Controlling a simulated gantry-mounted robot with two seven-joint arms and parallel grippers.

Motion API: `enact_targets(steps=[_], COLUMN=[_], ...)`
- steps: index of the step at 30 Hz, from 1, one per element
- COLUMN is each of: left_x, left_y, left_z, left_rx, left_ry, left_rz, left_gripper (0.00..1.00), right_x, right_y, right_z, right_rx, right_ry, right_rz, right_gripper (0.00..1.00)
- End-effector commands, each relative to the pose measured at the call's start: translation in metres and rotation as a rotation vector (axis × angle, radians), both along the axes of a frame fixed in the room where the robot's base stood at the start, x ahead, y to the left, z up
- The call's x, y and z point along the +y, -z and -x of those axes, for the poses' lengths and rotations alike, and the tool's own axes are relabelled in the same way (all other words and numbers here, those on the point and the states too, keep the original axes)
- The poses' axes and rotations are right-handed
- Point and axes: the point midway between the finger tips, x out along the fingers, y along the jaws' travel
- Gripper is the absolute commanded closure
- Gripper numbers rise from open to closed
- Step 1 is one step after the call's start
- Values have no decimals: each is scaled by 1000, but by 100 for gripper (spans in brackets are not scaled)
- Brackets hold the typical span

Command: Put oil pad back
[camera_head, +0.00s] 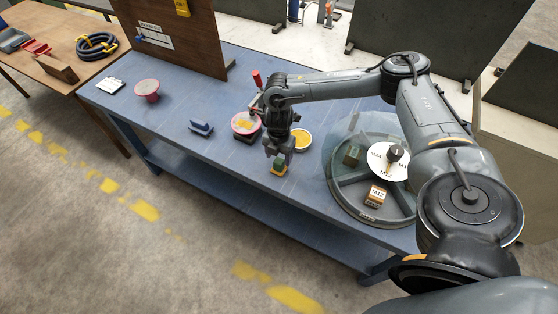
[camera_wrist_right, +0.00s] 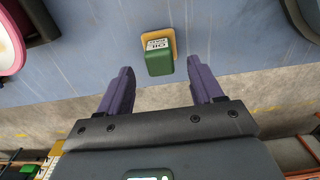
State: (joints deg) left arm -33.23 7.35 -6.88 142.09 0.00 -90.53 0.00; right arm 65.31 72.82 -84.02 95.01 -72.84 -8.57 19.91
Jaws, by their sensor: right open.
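The oil pad (camera_head: 278,169) is a small green block with a yellow-orange base, near the front edge of the blue table. In the right wrist view the oil pad (camera_wrist_right: 159,60) shows its printed label and lies just ahead of the fingertips. My right gripper (camera_head: 281,157) points down directly over the pad and partly hides it in the head view. In the wrist view its two purple fingers (camera_wrist_right: 160,76) are spread apart, with a gap on each side of the pad and nothing clasped. A round yellow-topped dish (camera_head: 301,139) stands just behind it. My left gripper is not in view.
A pink-rimmed spool (camera_head: 243,124) stands left of the gripper, and another pink piece (camera_head: 146,87) farther left. A round divided tray (camera_head: 339,200) with a clear cover is at right. The table's front edge is close to the pad.

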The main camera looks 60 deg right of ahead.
Motion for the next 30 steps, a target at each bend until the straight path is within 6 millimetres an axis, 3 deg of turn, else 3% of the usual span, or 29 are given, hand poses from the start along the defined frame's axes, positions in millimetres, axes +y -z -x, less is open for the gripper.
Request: enact_targets(steps=[3,9,14,17,20,23,27,30], left_x=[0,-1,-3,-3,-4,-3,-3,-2], left_y=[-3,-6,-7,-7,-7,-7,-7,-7], left_z=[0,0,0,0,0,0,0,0], left_rx=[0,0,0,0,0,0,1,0], left_ry=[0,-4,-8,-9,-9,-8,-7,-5], left_rz=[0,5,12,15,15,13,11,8], left_gripper=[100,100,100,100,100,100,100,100], right_x=[0,0,5,24,65,129,243,316], right_y=[-24,-53,-63,-57,-41,-20,-4,-10], right_z=[0,0,-2,-10,-24,-38,-45,-41], right_rx=[-2,-2,-7,-32,-93,-188,-365,-486], right_ry=[0,0,-12,-56,-136,-223,-279,-229], right_rz=[0,0,-1,-6,-27,-76,-203,-312], right_gripper=[34,34,34,34,34,34,34,34])
